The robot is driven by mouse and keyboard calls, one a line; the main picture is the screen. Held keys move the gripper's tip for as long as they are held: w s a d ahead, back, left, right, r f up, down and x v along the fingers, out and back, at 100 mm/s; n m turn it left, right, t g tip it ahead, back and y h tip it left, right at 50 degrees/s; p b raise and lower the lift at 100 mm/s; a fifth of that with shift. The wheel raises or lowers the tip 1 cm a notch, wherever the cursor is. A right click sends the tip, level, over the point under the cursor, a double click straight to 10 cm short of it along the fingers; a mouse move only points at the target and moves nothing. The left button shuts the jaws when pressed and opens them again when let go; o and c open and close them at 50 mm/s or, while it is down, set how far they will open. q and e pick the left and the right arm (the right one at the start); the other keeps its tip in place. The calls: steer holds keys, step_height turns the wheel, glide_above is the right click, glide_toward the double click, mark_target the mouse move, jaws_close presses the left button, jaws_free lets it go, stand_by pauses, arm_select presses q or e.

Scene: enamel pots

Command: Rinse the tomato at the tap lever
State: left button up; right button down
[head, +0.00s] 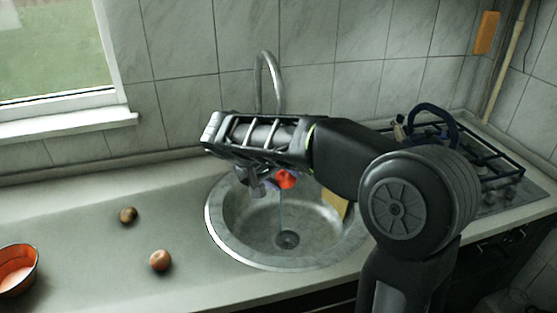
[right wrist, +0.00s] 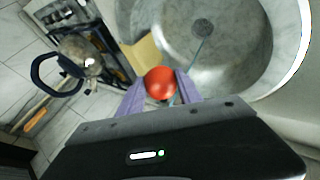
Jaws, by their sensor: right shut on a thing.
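The red tomato (head: 285,180) is held over the sink (head: 214,222); it also shows in the right wrist view (right wrist: 160,83). My right gripper (head: 272,182) is shut on it, with a purple finger on each side in the wrist view (right wrist: 161,91). The curved metal tap (head: 268,72) rises behind my right arm. Its lower part is hidden, and I cannot make out the lever. A thin water stream (head: 281,215) runs down toward the drain. I cannot tell whether it touches the tomato. My left gripper is not in view.
An onion-like round thing (head: 160,261) and a smaller brown one (head: 128,215) lie on the counter left of the sink. An orange bowl (head: 35,262) stands at the left edge. A yellowish block (head: 335,205) is at the sink's right. A kettle (head: 432,120) stands on the hob.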

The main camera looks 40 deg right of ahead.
steer(key=shift+s+a+r, duration=0.3)
steer(key=shift+s+r, duration=0.25)
steer(key=shift+s, duration=0.05)
steer(key=shift+s+a+r, duration=0.25)
steer(key=shift+s+r, duration=0.25)
steer(key=shift+s, duration=0.1)
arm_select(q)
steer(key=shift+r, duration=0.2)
